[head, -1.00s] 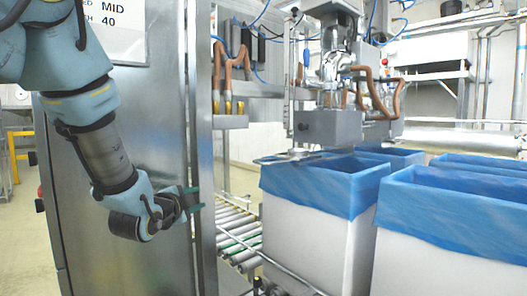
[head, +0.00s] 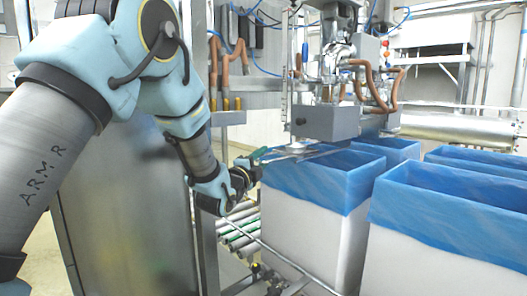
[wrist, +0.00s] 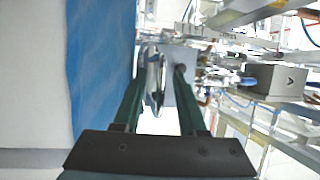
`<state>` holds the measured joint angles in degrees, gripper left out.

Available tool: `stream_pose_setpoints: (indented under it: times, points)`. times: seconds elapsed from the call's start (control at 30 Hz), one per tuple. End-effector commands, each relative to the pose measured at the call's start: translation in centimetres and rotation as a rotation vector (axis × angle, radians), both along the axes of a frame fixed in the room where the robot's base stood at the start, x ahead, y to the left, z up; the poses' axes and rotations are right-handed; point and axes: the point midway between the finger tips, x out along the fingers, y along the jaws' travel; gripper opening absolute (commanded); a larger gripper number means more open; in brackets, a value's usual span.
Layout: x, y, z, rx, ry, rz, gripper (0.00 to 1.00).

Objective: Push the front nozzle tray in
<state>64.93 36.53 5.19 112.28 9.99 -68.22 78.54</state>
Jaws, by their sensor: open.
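The front nozzle tray (head: 297,153) is a thin flat metal plate under the grey front nozzle block (head: 332,122). It sticks out to the left, over the rim of the nearest blue-lined box (head: 318,215). My gripper (head: 260,161) is at the tray's left end, with its green fingers pointing toward it. In the wrist view the tray (wrist: 156,82) appears edge-on as a thin shiny shape between my spread fingers (wrist: 163,75). My gripper is open. I cannot tell whether a finger touches the tray.
Rollers (head: 238,230) and a rail (head: 285,262) lie below my gripper. A steel cabinet (head: 130,215) stands left. Copper hoses (head: 372,80) hang around the nozzles.

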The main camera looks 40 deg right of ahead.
Motion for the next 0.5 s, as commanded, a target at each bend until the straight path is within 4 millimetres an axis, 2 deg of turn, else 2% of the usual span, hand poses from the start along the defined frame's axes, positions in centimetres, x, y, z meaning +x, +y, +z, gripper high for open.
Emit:
stream_pose_setpoints:
  times: [0.13, 0.37, 0.5]
  points:
    - [0.26, -0.74, 0.13, 0.001, 0.001, 0.000, 0.41]
    - [0.30, -0.83, 0.07, 0.000, 0.001, 0.001, 0.41]
    - [0.29, -0.81, 0.08, 0.000, 0.001, 0.001, 0.29]
